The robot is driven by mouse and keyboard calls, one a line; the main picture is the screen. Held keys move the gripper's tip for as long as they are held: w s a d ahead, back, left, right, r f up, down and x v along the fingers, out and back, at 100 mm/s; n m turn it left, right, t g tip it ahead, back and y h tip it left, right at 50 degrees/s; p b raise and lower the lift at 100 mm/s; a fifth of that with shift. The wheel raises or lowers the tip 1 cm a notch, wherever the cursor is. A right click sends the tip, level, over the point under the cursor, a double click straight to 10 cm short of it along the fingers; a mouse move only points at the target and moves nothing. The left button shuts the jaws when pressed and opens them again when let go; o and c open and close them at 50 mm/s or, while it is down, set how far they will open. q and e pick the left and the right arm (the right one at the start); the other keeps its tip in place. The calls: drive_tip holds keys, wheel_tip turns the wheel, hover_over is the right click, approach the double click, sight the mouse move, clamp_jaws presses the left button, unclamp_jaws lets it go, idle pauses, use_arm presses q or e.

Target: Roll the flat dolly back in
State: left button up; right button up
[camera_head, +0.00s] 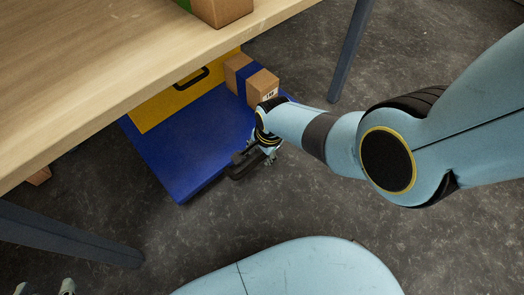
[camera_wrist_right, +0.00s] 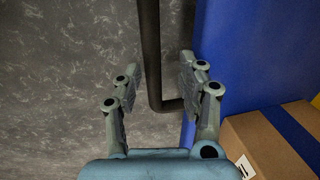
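The flat dolly (camera_head: 185,145) is a low blue platform on the floor, partly under the table. Its dark handle (camera_head: 243,163) is at the near right edge, partly hidden by my right gripper. My right gripper (camera_head: 268,152) is at this handle. In the right wrist view, the dark bar (camera_wrist_right: 150,60) runs between the spread fingers of my right gripper (camera_wrist_right: 155,90), with a gap to the left finger. The blue dolly side (camera_wrist_right: 235,60) lies just right of the fingers. My left gripper (camera_head: 45,288) shows only as two separated fingertips at the bottom left.
A yellow case (camera_head: 185,88) with a black handle and brown boxes with blue bands (camera_head: 262,84) stand on the dolly. The wooden table (camera_head: 110,60) overhangs it; grey legs (camera_head: 350,55) stand right and left (camera_head: 70,235). The floor (camera_head: 150,220) in front is clear.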

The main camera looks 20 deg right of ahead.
drive_tip(key=shift+s+r, duration=0.1)
wheel_tip(320, 180, up, 12)
drive_tip(key=s, duration=0.2)
drive_tip(key=shift+d+f, duration=0.25)
drive_tip(key=shift+d, duration=0.15)
idle(0.4)
drive_tip(key=shift+s, duration=0.1)
